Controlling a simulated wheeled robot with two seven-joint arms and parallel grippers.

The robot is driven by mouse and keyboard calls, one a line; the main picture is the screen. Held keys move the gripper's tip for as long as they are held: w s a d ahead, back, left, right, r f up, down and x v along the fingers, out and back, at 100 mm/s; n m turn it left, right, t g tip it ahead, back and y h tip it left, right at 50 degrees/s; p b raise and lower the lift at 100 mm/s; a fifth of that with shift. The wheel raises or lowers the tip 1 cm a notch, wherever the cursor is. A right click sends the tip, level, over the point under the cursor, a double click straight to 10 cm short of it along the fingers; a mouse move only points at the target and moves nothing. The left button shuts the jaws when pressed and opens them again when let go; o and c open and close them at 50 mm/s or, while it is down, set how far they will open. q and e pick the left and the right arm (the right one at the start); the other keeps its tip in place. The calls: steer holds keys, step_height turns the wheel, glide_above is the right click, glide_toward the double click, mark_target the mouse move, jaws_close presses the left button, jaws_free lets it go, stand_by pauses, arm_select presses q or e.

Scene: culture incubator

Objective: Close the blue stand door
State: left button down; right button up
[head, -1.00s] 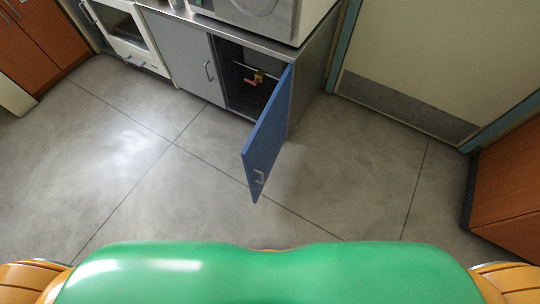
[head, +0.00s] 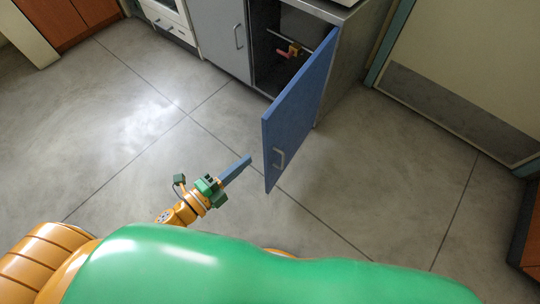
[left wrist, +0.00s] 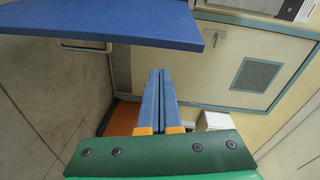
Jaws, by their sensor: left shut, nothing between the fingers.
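The blue stand door (head: 298,112) stands wide open, swung out from the right side of the grey stand (head: 222,36). Its metal handle (head: 279,159) is near the free edge, low in the head view. In the left wrist view the blue door (left wrist: 110,22) fills the upper left. My left gripper (head: 246,160) is shut and empty, a little left of the door's free edge and apart from it in the head view. Its blue fingers (left wrist: 160,90) show together in the left wrist view, below the door panel. My right gripper is not in view.
Inside the open stand is a small red and yellow item (head: 291,51). A pale room door (head: 470,70) is on the right. Grey floor (head: 120,110) around the blue door is clear.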

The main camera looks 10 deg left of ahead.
mark_target(266, 137)
arm_select(q)
steer(key=shift+w+d+r+m+g+h, duration=0.1)
steer(key=shift+w+d+r+m+h, duration=0.2)
steer(key=shift+w+d+m, duration=0.7)
steer(key=shift+w+d+r+m+g+h, duration=0.1)
steer(key=shift+w+d+r+m+h, duration=0.3)
steer(key=shift+w, duration=1.25)
steer(key=shift+w+d+r+m+g+h, duration=0.1)
steer(key=shift+w+d+m+h, duration=0.3)
steer(key=shift+w+d, duration=0.75)
